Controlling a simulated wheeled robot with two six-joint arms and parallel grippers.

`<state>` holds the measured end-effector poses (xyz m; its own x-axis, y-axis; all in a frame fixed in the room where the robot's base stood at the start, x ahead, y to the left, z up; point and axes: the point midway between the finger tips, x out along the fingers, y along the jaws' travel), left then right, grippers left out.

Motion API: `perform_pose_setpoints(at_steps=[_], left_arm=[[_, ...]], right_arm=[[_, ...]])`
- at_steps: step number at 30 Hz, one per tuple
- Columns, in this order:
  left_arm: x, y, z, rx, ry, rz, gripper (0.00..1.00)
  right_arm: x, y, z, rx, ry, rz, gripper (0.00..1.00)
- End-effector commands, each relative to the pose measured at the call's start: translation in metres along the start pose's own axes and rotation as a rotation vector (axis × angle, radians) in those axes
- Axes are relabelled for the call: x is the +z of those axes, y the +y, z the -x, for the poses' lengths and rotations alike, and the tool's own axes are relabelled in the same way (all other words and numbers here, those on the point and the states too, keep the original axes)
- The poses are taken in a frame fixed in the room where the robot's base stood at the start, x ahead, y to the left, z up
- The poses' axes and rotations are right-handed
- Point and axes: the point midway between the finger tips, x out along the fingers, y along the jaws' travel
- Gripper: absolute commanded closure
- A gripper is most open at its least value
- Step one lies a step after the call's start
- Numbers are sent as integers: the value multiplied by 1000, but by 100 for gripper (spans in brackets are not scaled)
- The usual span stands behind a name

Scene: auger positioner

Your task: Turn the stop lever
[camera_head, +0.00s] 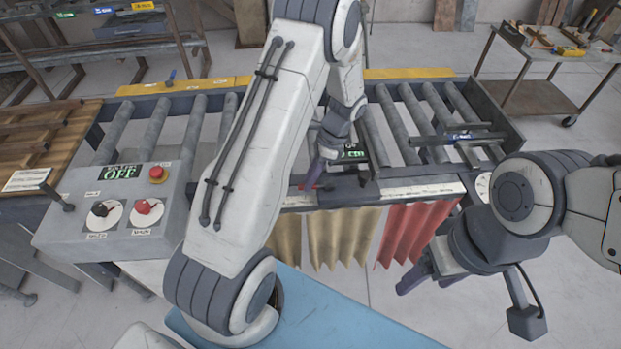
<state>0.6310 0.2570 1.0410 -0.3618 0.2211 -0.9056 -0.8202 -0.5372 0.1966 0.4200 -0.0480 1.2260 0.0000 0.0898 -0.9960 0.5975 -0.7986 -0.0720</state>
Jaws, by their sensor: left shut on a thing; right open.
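My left gripper (314,180) hangs over the front rail of the roller conveyor, near its middle. It is shut on a small reddish part, which I take to be the stop lever (312,173); the fingers hide most of it. Beside it, to the right, is a dark carriage (355,168) with a small green display (353,153), partly behind my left wrist. My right gripper (428,275) is open and empty, in front of the conveyor and below its rail, apart from the lever.
A grey control box (75,215) with a green "OFF" display, a red button (157,174) and two dials stands at the left. Tan and red curtains (415,232) hang under the rail (425,190). A tool cart (535,95) stands at the back right.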

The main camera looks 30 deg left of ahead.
Motion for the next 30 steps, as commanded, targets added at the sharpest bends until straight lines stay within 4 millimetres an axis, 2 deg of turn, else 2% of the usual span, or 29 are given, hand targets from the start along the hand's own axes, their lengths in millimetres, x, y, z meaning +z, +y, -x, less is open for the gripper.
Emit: perform_pose_setpoints(at_steps=[3,4,6,15,19,30], left_arm=[[0,-4,3,-13,3,-2,100],[0,-4,3,-13,3,-2,70],[0,-4,3,-12,3,-1,48],[0,-2,1,-5,1,0,48],[-1,-3,9,-7,2,0,48],[-1,-3,78,-11,5,0,48]], right_arm=[[0,0,0,0,0,0,28],[0,0,0,0,0,0,28],[0,0,0,0,0,0,28],[0,0,0,0,0,0,28],[0,0,-4,0,0,0,28],[1,2,-26,0,0,-4,28]])
